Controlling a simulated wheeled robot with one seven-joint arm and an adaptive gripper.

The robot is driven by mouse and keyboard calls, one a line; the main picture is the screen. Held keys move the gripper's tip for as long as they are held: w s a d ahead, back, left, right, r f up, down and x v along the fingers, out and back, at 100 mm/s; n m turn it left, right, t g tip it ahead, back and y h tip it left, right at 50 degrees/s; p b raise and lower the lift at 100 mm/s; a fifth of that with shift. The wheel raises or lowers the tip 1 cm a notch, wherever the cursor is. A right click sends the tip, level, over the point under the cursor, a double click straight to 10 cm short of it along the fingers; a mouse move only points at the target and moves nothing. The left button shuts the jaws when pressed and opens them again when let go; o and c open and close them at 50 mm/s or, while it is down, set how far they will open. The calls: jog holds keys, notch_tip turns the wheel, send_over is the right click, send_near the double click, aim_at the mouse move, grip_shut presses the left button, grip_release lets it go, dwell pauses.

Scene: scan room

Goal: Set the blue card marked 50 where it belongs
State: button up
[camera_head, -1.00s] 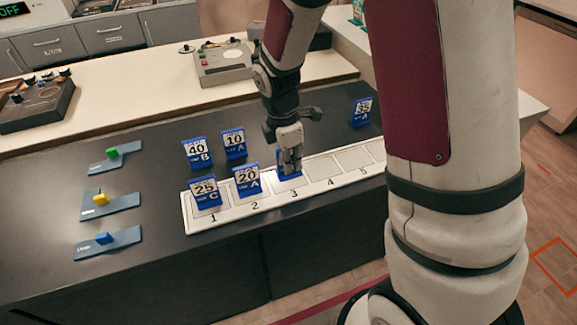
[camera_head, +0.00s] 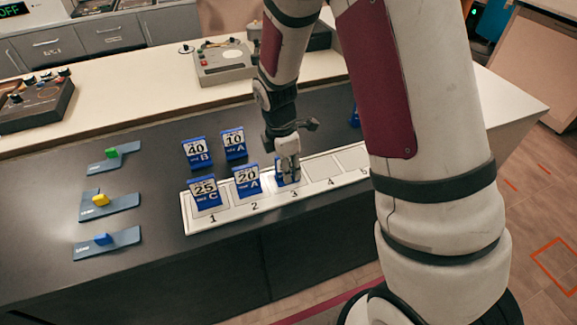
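My gripper (camera_head: 288,172) points down over place 3 of the white numbered strip (camera_head: 326,184). It is shut on a blue card (camera_head: 281,184) that stands upright at place 3. The fingers cover most of this card's face, so its number cannot be read. A blue card marked 25 C (camera_head: 206,194) stands at place 1, and one marked 20 A (camera_head: 247,182) stands at place 2. Place 4 is bare. Place 5 is partly hidden behind my arm.
Blue cards marked 40 B (camera_head: 197,153) and 10 A (camera_head: 234,143) stand on the dark table behind the strip. Another blue card (camera_head: 354,117) is mostly hidden by my arm. Green (camera_head: 111,153), yellow (camera_head: 101,199) and blue (camera_head: 103,239) blocks sit on grey-blue plates at left.

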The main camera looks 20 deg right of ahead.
jog(key=r, duration=0.4)
jog(key=a+r, duration=0.1)
jog(key=r, duration=0.7)
jog(key=shift+a+r+p, duration=0.2)
jog(key=shift+a+p, duration=0.05)
jog(key=shift+p, duration=0.15)
jog(key=s+r+m+t, duration=0.1)
jog(key=s+r+m, duration=0.3)
jog(key=s+m, duration=0.2)
jog(key=s+d+r+m+t+y, duration=0.1)
jog(key=s+r+m, duration=0.4)
jog(key=s, duration=0.5)
jog(key=s+r+m+t, duration=0.1)
jog(key=s+r+m, duration=0.4)
jog(key=s+m, duration=0.2)
jog(key=shift+s+d, duration=0.4)
jog(key=shift+s, duration=0.7)
jog(key=shift+r, duration=0.15)
notch_tip(320, 180, up, 3)
jog(key=t+p, duration=0.1)
jog(key=p, duration=0.1)
jog(key=shift+r+p, duration=0.2)
jog(key=shift+p, duration=0.15)
